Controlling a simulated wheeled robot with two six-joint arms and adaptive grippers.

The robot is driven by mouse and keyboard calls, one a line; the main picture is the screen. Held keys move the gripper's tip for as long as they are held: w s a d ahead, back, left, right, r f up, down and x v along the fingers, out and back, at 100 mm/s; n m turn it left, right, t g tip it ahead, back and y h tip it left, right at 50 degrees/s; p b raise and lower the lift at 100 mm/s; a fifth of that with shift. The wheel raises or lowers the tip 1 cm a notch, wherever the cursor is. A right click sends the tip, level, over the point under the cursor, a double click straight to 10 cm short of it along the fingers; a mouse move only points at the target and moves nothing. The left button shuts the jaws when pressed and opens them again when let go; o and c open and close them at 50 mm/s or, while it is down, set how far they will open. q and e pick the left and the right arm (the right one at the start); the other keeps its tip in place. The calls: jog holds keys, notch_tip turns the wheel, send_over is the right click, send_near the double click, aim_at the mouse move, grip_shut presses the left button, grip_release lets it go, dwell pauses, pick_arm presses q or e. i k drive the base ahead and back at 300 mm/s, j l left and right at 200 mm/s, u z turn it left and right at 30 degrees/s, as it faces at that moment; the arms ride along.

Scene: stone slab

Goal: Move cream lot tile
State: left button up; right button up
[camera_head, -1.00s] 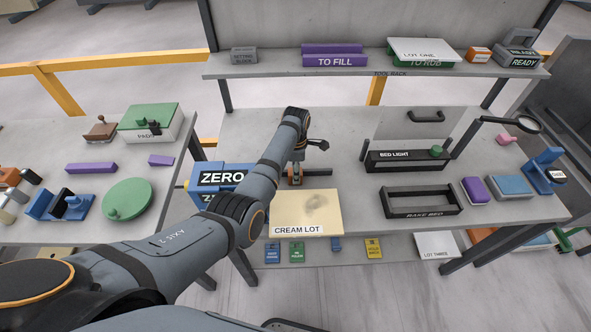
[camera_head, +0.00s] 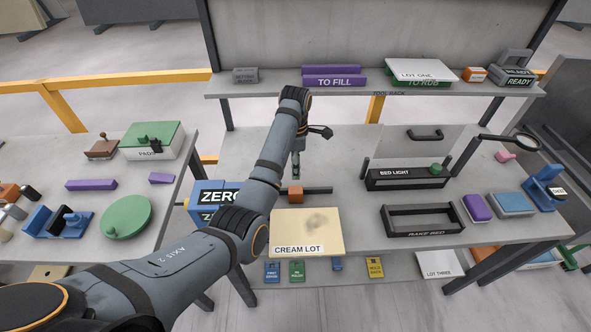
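The cream lot tile (camera_head: 307,226) is a square cream slab with a dark smudge and a "CREAM LOT" label along its front edge. It lies flat at the front of the stone-grey bench. My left gripper (camera_head: 296,172) points down behind the tile, above a small orange-brown block (camera_head: 295,194) on a dark bar. The gripper appears apart from the tile and shows nothing clearly held. Its fingers are too small to tell open from shut. My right gripper is out of view.
A blue "ZERO" block (camera_head: 205,196) stands left of the tile, partly behind my arm. An empty black "RAKE BED" frame (camera_head: 424,232) and the "BED LIGHT" stand (camera_head: 407,181) are to the right.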

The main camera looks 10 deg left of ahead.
aim_at(316, 231)
jog(key=k+l, duration=0.15)
jog(key=k, duration=0.35)
jog(key=k+l, duration=0.2)
jog(key=k, duration=0.25)
